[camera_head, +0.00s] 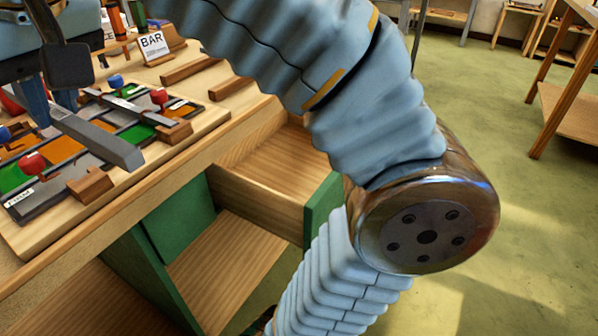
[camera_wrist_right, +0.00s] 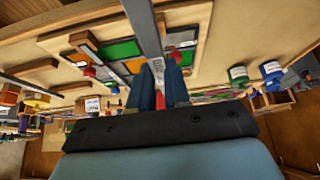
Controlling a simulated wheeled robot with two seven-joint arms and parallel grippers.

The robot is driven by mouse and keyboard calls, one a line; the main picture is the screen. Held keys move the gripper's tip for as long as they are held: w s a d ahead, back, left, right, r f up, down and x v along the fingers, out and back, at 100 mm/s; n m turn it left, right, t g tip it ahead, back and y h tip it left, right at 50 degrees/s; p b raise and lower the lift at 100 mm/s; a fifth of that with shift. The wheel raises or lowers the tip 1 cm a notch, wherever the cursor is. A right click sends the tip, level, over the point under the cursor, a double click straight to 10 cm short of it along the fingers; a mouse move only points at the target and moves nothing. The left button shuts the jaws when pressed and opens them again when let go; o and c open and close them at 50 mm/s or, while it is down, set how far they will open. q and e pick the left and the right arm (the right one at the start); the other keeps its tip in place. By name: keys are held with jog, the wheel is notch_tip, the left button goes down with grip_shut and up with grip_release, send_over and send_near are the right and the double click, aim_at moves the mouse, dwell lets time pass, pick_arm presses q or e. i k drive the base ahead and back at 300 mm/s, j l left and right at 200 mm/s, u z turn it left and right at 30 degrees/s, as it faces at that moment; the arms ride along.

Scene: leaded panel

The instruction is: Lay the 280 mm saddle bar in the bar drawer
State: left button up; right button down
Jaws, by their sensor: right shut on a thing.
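The saddle bar, a plain grey square-section bar (camera_head: 105,140), is in my right gripper (camera_head: 50,103) at the left of the head view. It slants over the leaded panel, with one end toward the bench's front edge. In the right wrist view the bar (camera_wrist_right: 147,30) runs up from between the blue fingers of the right gripper (camera_wrist_right: 160,88), which are shut on it. Below the bench top a wooden drawer (camera_head: 262,190) stands pulled out and looks empty where visible. My right arm hides part of it. My left gripper is not seen.
The leaded panel (camera_head: 65,150), with coloured panes and red and blue knobs, lies on a wooden board on the bench. Wooden blocks (camera_head: 90,185) sit at its edge. A BAR sign (camera_head: 153,46) stands behind. A green divider (camera_head: 150,265) and open shelf lie below the drawer.

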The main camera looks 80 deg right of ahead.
aim_at(311, 176)
jog(key=k+l+z, duration=0.1)
jog(key=k+z, duration=0.35)
jog(key=k+l+z, duration=0.3)
jog(key=k+z, duration=0.15)
jog(key=l+z, duration=0.1)
jog(key=l, duration=0.4)
jog(key=i+l+z, duration=0.1)
jog(key=l, duration=0.4)
jog(key=i+l, duration=0.2)
jog(key=l, duration=0.3)
jog(key=i+z, duration=0.1)
jog(key=i, duration=0.35)
